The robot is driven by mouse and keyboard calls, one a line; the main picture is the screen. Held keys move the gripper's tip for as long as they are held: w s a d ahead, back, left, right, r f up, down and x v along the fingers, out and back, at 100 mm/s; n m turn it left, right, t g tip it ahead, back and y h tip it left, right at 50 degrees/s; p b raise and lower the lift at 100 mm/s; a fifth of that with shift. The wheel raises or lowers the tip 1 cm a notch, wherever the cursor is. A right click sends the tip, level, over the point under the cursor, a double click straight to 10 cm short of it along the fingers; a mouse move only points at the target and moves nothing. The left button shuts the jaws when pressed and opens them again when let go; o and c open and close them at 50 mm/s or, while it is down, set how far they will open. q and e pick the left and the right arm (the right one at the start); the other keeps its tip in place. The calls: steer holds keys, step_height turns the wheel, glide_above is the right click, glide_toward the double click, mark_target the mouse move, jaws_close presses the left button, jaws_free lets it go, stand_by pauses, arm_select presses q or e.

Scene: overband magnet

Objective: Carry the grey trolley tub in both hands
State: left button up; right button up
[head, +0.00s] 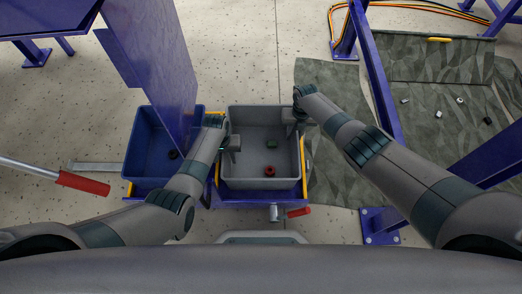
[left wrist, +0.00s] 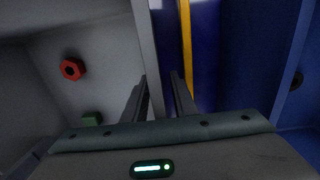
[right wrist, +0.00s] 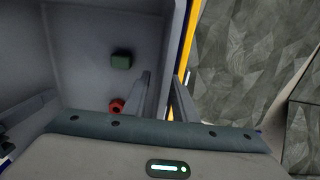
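The grey trolley tub (head: 262,112) sits on a blue trolley (head: 262,199) with yellow edge strips. In it lie a red nut-shaped piece (head: 270,171) and a green block (right wrist: 121,60). My left gripper (left wrist: 158,75) is at the tub's left wall. Its fingers stand one on each side of the wall, with a gap showing. My right gripper (right wrist: 162,75) straddles the tub's right wall in the same way, a little farther back. Its fingers also stand apart. The depth of each finger beside the wall is hard to judge.
A blue bin (head: 144,125) stands close to the tub's left. A blue post (head: 160,70) rises beside it. A red-handled lever (head: 84,183) is at left. Blue frame legs (head: 375,75) and a grey-green mat (head: 335,175) are at right. Speckled floor behind the tub is clear.

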arm_select(q)
jaws_close()
arm_select(e)
jaws_close()
stand_by(1.1)
